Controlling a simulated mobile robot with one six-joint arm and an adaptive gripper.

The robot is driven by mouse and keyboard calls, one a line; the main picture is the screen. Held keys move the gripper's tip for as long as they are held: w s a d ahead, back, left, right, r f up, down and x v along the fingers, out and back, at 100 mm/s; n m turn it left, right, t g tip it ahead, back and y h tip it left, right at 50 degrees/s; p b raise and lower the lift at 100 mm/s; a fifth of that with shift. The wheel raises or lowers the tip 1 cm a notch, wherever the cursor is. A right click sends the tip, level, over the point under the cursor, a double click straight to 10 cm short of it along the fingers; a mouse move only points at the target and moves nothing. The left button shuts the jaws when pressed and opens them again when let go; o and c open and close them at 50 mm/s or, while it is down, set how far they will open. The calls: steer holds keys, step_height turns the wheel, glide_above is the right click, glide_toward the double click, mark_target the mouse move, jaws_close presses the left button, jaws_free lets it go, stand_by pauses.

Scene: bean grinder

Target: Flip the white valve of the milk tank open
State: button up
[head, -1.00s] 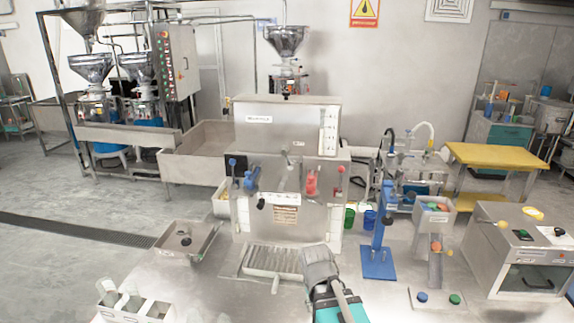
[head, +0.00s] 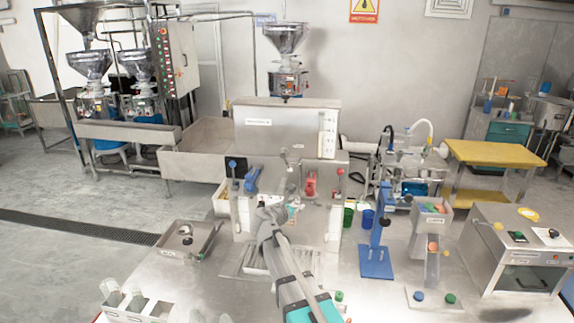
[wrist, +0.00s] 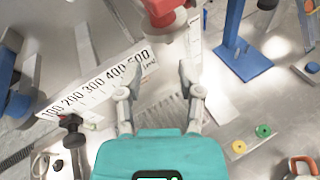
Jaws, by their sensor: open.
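A steel machine with a box-shaped tank (head: 262,140) on top stands at the back middle of the counter. A pale lever (head: 286,158), which looks like the white valve, stands upright on its front between a blue valve (head: 252,178) and a red valve (head: 311,186). My gripper (head: 268,214) is in front of the machine, below the pale lever and apart from it. In the wrist view my gripper (wrist: 158,92) is open and empty. The red valve (wrist: 163,12) is beyond the fingers there, and a blue part (wrist: 18,95) is at the left. I cannot pick out the white valve surely there.
A ribbed drip tray (head: 252,262) lies under the machine. A blue stand (head: 375,262) and a box with a chute (head: 432,220) are to the right. A steel tray (head: 187,240) is left, and a holder with cups (head: 135,305) is front left.

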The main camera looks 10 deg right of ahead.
mark_target(288, 166)
steer(key=w+a+r+n+t+y, duration=0.1)
steer(key=w+a+r+n+t, duration=0.3)
steer(key=n, duration=0.4)
steer(key=shift+w+a+r+n+p, duration=0.4)
steer(key=shift+w+a+r, duration=0.4)
steer(key=shift+a, duration=0.35)
steer(key=x, duration=1.3)
steer(key=shift+w+d+r, duration=0.1)
steer(key=shift+w+d, duration=0.05)
steer(key=shift+w, duration=0.2)
jaws_close()
